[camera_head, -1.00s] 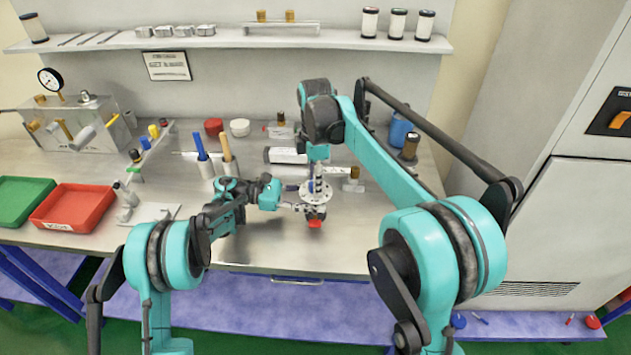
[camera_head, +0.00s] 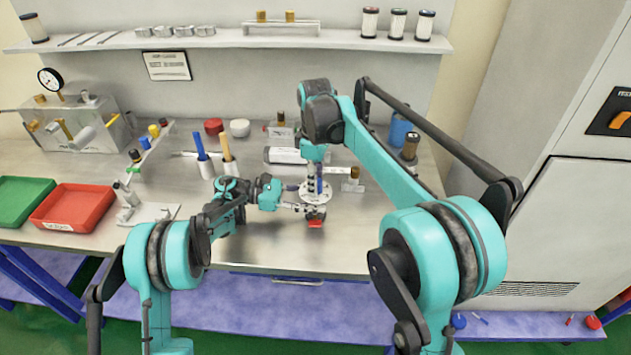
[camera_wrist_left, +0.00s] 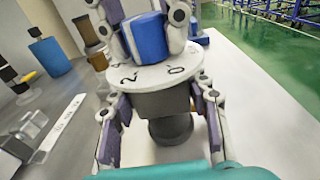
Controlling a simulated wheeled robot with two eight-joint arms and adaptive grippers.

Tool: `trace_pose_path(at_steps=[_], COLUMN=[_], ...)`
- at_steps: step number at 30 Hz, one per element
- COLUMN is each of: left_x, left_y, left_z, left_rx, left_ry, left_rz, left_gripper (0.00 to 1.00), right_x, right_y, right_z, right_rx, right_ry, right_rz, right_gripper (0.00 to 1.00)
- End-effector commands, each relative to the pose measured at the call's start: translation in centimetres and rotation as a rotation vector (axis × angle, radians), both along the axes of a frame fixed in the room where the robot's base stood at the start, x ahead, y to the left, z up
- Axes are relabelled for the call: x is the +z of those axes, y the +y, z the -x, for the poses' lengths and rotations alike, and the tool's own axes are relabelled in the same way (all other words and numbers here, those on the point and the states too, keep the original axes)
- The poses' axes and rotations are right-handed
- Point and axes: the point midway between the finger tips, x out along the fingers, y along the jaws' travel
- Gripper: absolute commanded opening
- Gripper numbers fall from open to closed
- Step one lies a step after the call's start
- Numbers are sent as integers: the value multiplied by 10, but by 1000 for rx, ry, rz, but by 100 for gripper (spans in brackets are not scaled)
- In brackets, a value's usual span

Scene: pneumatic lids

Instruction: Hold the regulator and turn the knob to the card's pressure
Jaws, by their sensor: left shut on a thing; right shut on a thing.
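The regulator has a round white dial (camera_head: 312,192) with dark digits and a blue knob (camera_wrist_left: 148,38) above it. In the left wrist view its dark body (camera_wrist_left: 163,103) sits under the dial (camera_wrist_left: 155,76), with a black round part below. My left gripper (camera_wrist_left: 160,118) is shut on the body, one finger on each side. My right gripper (camera_wrist_left: 147,22) comes from above and is shut on the knob. The regulator's red part (camera_head: 316,223) shows at its near side in the head view. The card (camera_head: 167,66) hangs on the back wall; its text is too small to read.
A silver cylinder (camera_head: 284,155) lies behind the regulator. Blue and tan upright handles (camera_head: 200,146) stand to its left. Red (camera_head: 75,208) and green (camera_head: 20,200) trays and a gauge block (camera_head: 75,128) are at the left. The bench front is clear.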

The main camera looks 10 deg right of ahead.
Motion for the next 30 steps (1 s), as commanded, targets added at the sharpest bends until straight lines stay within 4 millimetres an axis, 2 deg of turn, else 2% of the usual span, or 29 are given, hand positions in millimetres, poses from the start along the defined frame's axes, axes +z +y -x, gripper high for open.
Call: trace_pose_path(at_steps=[9, 10, 12, 23, 26, 30], left_x=[-1, -1, -1, -1, -1, -1], left_y=[1, 1, 1, 0, 0, 0], left_z=[-2, -2, -2, -1, 0, 0], left_rx=[5, 5, 5, 2, 2, 1], left_ry=[0, 0, 0, -1, -1, -1], left_rz=[-3, -3, -3, -3, -3, -3], left_gripper=[16, 16, 16, 16, 16, 16], right_x=[-1, -1, -1, 3, 14, 42], right_y=[0, 0, 0, 0, 0, 0], right_z=[2, 2, 2, 0, 0, 0], right_rx=[-2, -2, -2, -1, -1, -1], right_ry=[5, 5, 5, 1, 1, 1], right_rz=[1, 1, 1, 0, 0, 0], right_gripper=[2, 33, 52, 52, 52, 52])
